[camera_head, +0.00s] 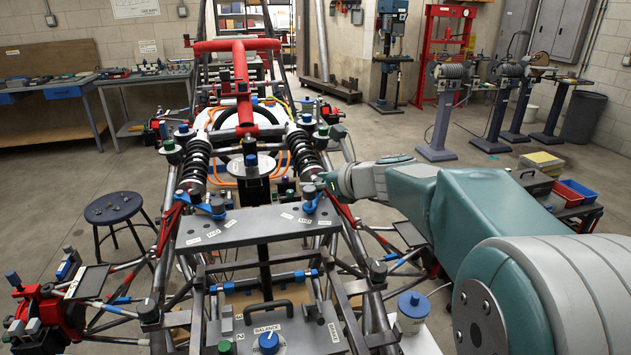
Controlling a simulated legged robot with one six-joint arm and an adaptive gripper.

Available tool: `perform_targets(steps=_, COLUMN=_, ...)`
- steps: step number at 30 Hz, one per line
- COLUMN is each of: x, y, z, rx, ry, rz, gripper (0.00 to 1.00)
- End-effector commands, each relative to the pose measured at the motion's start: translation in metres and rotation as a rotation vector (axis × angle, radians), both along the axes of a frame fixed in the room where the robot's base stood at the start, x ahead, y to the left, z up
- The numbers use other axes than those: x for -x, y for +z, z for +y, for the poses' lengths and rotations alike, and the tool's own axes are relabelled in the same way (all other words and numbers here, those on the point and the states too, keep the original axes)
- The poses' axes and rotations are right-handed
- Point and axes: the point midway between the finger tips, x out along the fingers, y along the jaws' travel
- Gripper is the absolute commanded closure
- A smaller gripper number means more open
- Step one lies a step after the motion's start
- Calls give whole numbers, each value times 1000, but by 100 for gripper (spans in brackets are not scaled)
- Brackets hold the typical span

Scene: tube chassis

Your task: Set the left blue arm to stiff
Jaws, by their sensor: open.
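A grey plate (262,228) lies across the tube chassis, with small white labels on its left and right halves. The left blue arm (208,207) is a short lever at the plate's back left edge. Its exact angle and the label it points to are too small to tell. The right blue arm (312,199) stands at the plate's back right. My gripper (322,181) is open, at the end of my teal arm coming from the right. It is beside the right blue arm and the right coil spring, well to the right of the left blue arm.
Two black coil springs (196,165) rise behind the plate, with a round silver-topped post (250,165) between them. A red T-shaped tube (241,90) stands further back. In front are a black handle (266,310) and a blue balance knob (268,342). A stool (113,208) stands left.

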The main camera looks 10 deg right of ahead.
Motion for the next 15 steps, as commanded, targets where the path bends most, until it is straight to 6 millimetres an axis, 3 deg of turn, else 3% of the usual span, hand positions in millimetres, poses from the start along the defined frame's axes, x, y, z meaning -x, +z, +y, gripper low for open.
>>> perform_targets(steps=8, x=-2, y=-1, z=0, rx=0, ry=-1, rz=0, gripper=35)
perform_targets(steps=11, x=-2, y=-1, z=1, rx=1, ry=-1, rz=1, gripper=75)
perform_targets(steps=12, x=-2, y=-1, z=1, rx=0, ry=-1, rz=0, gripper=93)
perform_targets(steps=13, x=-2, y=-1, z=1, rx=0, ry=-1, rz=0, gripper=100)
perform_targets(steps=15, x=-2, y=-1, z=1, rx=1, ry=-2, rz=0, gripper=100)
